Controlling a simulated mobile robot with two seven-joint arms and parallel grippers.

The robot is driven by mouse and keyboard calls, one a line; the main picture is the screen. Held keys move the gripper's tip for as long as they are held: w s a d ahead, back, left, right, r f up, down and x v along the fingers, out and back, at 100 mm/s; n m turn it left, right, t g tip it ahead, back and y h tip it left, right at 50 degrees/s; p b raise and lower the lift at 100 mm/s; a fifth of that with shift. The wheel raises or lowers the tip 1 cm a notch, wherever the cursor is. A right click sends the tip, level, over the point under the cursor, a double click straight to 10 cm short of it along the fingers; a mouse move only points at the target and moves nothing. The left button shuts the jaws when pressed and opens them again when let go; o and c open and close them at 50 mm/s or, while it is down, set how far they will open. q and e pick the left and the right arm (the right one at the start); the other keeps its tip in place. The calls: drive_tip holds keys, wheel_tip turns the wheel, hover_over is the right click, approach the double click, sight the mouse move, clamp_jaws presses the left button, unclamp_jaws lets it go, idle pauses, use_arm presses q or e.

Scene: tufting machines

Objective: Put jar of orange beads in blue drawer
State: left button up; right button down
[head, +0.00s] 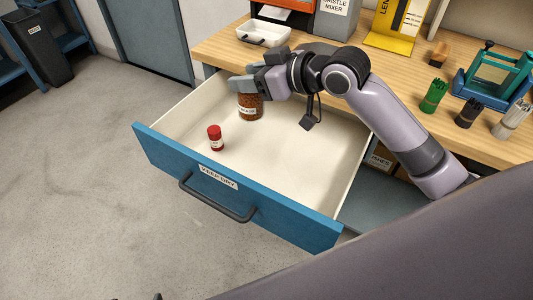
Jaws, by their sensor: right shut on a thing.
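The blue drawer (236,187) is pulled open, with a blue front, a dark handle, a label and a pale inside. The jar of orange beads (250,107) is a small labelled jar with brown-orange contents. My right gripper (249,84) is shut on the jar near its top, which the fingers hide. The jar is upright within the drawer's outline, near its back left; I cannot tell whether its base touches the drawer floor. My left gripper is not in view.
A small red jar (215,138) stands in the drawer near its left front. The wooden bench top (225,51) behind holds a white tray (264,33), a yellow stand (397,25) and several bristle bundles. The drawer's middle and right are clear.

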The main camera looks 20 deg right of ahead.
drive_tip(key=shift+w+a+r, duration=0.1)
drive_tip(key=shift+r, duration=0.3)
drive_tip(key=shift+y, duration=0.3)
wheel_tip(320, 180, down, 20)
drive_tip(key=b, duration=0.3)
drive_tip(key=shift+a+r, duration=0.1)
drive_tip(key=shift+r, duration=0.05)
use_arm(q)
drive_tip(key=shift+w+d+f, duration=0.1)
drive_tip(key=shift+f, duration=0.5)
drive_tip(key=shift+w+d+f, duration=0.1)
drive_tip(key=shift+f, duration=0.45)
use_arm(e)
drive_tip(key=shift+c, duration=2.4)
unclamp_jaws()
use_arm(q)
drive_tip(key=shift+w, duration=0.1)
